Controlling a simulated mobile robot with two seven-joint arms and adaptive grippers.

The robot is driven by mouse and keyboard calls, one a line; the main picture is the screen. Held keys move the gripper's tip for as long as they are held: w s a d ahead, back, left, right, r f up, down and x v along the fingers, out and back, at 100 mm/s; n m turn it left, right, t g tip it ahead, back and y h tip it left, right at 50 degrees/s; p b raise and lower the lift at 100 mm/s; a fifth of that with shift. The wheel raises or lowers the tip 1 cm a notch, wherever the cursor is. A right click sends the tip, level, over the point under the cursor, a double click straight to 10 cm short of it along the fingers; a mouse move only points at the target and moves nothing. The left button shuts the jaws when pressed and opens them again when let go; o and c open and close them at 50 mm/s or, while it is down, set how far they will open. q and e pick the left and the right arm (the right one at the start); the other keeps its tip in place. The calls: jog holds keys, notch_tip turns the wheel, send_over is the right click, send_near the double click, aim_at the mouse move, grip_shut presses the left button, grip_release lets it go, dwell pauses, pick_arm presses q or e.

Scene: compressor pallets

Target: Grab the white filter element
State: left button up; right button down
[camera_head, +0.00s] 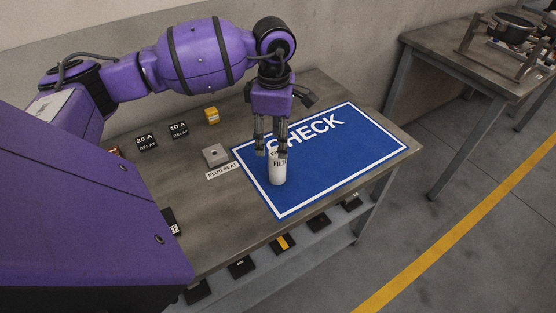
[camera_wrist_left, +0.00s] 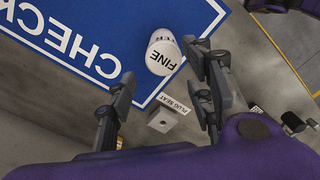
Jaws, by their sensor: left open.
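The white filter element (camera_head: 277,170) is a small white cylinder standing upright on the blue CHECK mat (camera_head: 312,185), near the mat's left part. My right gripper does not show clearly.
A grey plug seat block (camera_head: 215,155) with its label lies left of the mat. Relay labels (camera_head: 147,141) and a yellow block (camera_head: 211,116) stand along the back. Several dark items lie on the lower shelf (camera_head: 283,243). Another table (camera_head: 450,62) stands at the upper right.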

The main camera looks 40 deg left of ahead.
aim_at(277, 150)
pick_arm(q)
jog(key=f, duration=0.4)
jog(key=shift+w+d+p, duration=0.25)
jog(key=shift+d+p, duration=0.05)
jog(key=shift+d, duration=0.1)
jog(key=shift+f, duration=0.35)
jog(key=shift+s, duration=0.1)
grip_shut()
